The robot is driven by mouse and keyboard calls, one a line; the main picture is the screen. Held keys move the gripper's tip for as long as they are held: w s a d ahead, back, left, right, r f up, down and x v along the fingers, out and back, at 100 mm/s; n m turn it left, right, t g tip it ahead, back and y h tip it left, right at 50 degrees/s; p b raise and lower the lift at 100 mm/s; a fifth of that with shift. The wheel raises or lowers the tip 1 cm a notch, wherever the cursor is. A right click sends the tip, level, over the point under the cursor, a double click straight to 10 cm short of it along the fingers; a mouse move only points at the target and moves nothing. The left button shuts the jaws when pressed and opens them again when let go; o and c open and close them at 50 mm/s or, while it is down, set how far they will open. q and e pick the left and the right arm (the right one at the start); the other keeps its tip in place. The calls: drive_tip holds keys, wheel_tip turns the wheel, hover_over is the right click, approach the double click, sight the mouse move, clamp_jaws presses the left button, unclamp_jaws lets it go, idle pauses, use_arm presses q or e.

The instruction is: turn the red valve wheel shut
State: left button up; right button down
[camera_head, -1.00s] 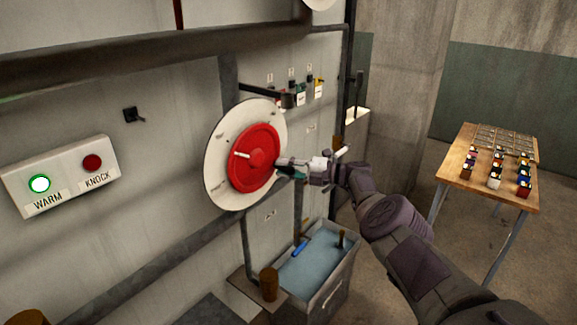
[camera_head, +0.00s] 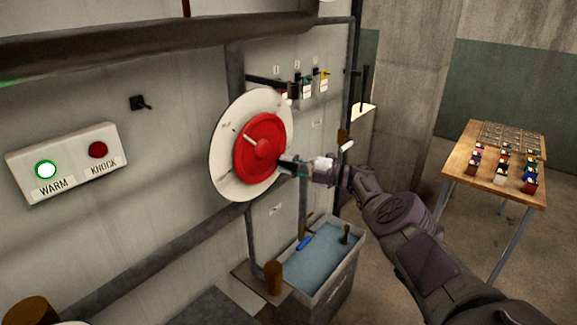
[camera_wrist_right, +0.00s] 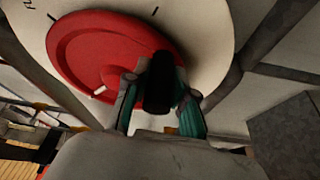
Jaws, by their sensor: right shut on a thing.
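The red valve wheel (camera_head: 255,160) sits on a round white dial plate (camera_head: 226,172) on the grey wall panel. A white mark on the wheel points to the upper left in the head view. The wheel (camera_wrist_right: 82,50) fills the upper left of the right wrist view, where the dial (camera_wrist_right: 205,30) shows black ticks and partly cut-off lettering. My right gripper (camera_head: 287,164) is at the wheel's lower right edge. Its teal-padded fingers (camera_wrist_right: 160,105) are shut around the wheel's dark handle (camera_wrist_right: 158,80). My left gripper is not in view.
A box with a lit WARM button (camera_head: 46,170) and a red KNOCK button (camera_head: 98,150) is at left. A thick pipe (camera_head: 130,48) crosses above the wheel. A water-filled basin (camera_head: 322,262) stands below. A wooden table (camera_head: 462,172) with small coloured items is at right.

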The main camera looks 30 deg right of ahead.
drive_tip(key=shift+a+f, duration=0.15)
drive_tip(key=shift+f, duration=0.15)
drive_tip(key=c, duration=1.1)
unclamp_jaws()
drive_tip(key=shift+s, duration=0.1)
drive_tip(key=shift+c, duration=0.2)
drive_tip(key=shift+o, duration=0.8)
drive_tip(key=shift+r, duration=0.25)
